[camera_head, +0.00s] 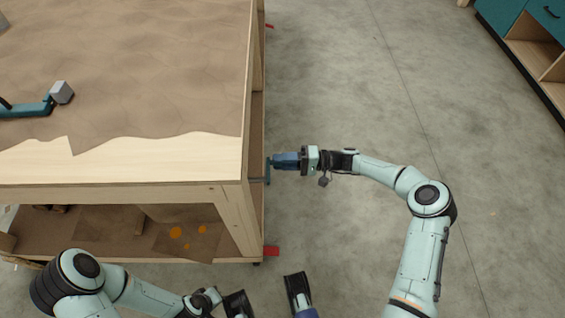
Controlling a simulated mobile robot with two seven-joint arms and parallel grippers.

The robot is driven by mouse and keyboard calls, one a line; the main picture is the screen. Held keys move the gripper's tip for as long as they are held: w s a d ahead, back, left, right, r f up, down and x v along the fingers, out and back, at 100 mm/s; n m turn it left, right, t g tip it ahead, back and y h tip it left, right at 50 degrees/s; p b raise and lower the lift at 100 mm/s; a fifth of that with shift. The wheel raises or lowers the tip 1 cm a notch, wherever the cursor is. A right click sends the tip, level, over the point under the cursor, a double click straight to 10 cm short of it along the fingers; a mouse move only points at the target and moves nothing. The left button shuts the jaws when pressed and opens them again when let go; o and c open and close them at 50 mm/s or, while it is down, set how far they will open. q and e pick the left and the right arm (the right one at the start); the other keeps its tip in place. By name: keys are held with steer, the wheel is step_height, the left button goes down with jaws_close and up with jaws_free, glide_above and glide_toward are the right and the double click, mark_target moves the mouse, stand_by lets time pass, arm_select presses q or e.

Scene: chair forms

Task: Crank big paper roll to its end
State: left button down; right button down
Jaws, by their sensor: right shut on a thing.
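Brown paper (140,55) covers most of the wooden table top, with a torn front edge. A rounded brown shape under the table may be the big roll (185,213), mostly hidden by the table. A small teal crank (267,172) sticks out at the table's right side. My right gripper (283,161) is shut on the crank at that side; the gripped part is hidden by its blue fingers. My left gripper (268,297) is open and empty at the bottom edge, below the table's front right corner, with its black fingers wide apart.
The lower shelf (100,245) holds brown sheets with orange spots. Bare floor is free at right; a teal cabinet (502,14) stands far right.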

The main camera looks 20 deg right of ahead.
arm_select(q)
steer(key=shift+s+d+r, duration=0.15)
steer(key=shift+s, duration=0.1)
arm_select(e)
steer(key=shift+r+n, duration=0.45)
steer(key=shift+n, duration=0.45)
steer(key=c, duration=0.9)
jaws_free()
steer(key=shift+s, duration=0.1)
steer(key=shift+o, duration=0.2)
arm_select(q)
steer(key=shift+s+d+r+p, duration=0.2)
steer(key=shift+s+r+p, duration=0.1)
steer(key=shift+s+p, duration=0.1)
arm_select(e)
steer(key=v, duration=1.3)
steer(key=shift+d, duration=0.25)
